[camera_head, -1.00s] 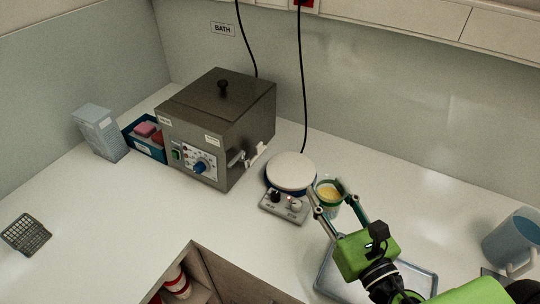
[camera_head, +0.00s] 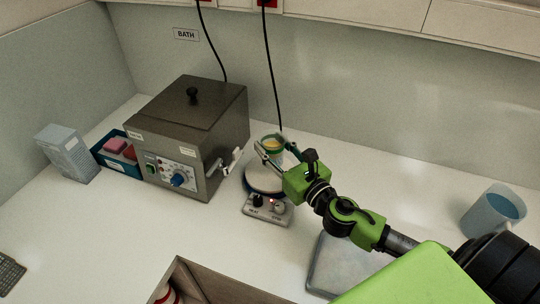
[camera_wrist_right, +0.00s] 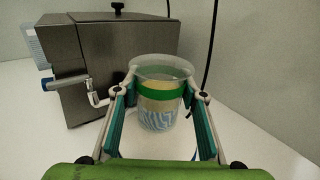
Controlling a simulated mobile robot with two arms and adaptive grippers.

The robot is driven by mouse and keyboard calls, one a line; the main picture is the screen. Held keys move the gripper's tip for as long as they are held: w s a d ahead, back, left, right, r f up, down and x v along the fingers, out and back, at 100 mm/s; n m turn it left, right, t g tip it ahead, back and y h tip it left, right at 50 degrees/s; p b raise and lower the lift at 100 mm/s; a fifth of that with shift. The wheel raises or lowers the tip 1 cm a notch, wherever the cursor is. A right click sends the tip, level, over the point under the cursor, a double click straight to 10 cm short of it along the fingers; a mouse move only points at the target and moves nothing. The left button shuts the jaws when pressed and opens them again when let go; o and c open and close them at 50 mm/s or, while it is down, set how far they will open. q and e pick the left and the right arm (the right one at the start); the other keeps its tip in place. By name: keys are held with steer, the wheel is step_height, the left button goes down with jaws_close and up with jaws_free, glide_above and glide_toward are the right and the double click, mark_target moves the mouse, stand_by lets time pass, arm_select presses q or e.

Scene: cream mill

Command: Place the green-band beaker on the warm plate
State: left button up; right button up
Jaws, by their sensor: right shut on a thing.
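The green-band beaker (camera_head: 271,145) is a clear cup with yellowish contents, held upright in my right gripper (camera_head: 275,149). In the right wrist view the beaker (camera_wrist_right: 160,92) stands between the two fingers (camera_wrist_right: 160,84), with its green band near the fingertips. The warm plate (camera_head: 264,181) has a round pale top, a dark blue rim and a grey control box with knobs in front. The beaker appears over the far part of the plate. I cannot tell whether its base touches the plate. My left gripper is not in view.
The steel bath (camera_head: 195,130) stands left of the plate, with a tap (camera_head: 226,162) on its side towards it. A blue jug (camera_head: 494,212) stands at the right. A shallow tray (camera_head: 332,266) lies partly under my right arm. A black cord hangs behind the plate.

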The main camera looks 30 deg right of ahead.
steer(key=shift+w+d+f, duration=0.1)
steer(key=shift+w+f, duration=0.8)
steer(key=shift+f, duration=0.2)
step_height(320, 180, down, 3)
steer(key=shift+f+b, duration=0.1)
steer(key=shift+b, duration=0.55)
steer(key=o, duration=1.2)
steer(key=shift+f, duration=0.1)
steer(key=shift+s+d+r+b, duration=0.15)
steer(key=shift+s+b, duration=0.55)
steer(key=shift+s, duration=1.3)
steer(key=shift+s+d+b, duration=0.25)
steer(key=shift+s+b, duration=0.5)
steer(key=shift+s, duration=1.25)
steer(key=shift+s+d+r+b, duration=0.15)
steer(key=shift+s+b, duration=0.55)
steer(key=shift+s, duration=1.3)
